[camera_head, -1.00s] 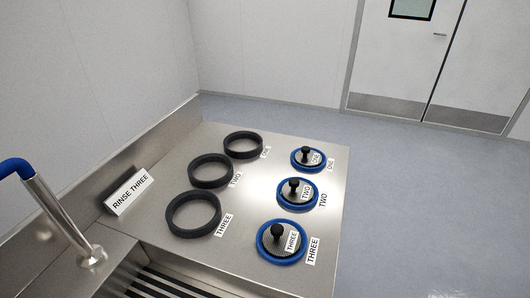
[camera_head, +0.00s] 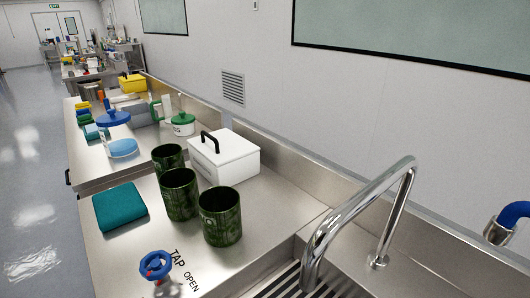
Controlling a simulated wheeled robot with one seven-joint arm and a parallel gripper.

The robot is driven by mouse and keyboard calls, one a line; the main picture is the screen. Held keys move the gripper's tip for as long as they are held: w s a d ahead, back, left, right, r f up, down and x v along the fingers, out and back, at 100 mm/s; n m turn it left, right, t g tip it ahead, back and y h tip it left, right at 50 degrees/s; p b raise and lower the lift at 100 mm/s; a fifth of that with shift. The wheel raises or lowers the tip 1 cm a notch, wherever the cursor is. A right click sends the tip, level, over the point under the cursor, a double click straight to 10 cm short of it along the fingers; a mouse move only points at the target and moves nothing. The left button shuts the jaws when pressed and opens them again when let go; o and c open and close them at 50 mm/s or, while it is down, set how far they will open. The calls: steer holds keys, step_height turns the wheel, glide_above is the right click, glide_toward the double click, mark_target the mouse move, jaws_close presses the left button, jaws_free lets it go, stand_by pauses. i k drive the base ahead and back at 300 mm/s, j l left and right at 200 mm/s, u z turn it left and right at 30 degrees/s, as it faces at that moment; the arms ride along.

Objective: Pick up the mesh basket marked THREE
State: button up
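The mesh basket marked THREE does not show in the current head view. In the earlier head view, a round mesh piece with a blue rim, a black knob and a THREE label sat at the near right of the steel counter. Another THREE label lay beside it. My gripper is not in view.
A steel counter (camera_head: 118,252) holds several dark green cups (camera_head: 221,216), a white box (camera_head: 224,158) with a black handle and a teal cloth (camera_head: 120,206). A curved tap (camera_head: 350,212) rises over a slatted sink; a blue valve handle (camera_head: 156,265) stands nearby. Open floor (camera_head: 30,215) lies left.

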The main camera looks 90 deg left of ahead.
mark_target(170, 166)
steer(key=u, duration=2.7)
steer(key=z, duration=0.35)
steer(key=j+z, duration=0.4)
steer(key=i+j+z, duration=0.1)
steer(key=z, duration=0.35)
steer(key=k+j+z, duration=0.1)
steer(key=j+z, duration=0.7)
steer(key=k+j+z, duration=0.15)
steer(key=j, duration=0.4)
steer(key=k+j+z, duration=0.15)
steer(key=k+j, duration=0.25)
steer(key=j, duration=0.15)
steer(key=k+j+z, duration=0.15)
steer(key=k+j, duration=0.15)
steer(key=j, duration=0.2)
steer(key=k+j+z, duration=0.15)
steer(key=k+j, duration=0.2)
steer(key=j, duration=0.55)
steer(key=k+j, duration=0.1)
steer(key=j, duration=0.4)
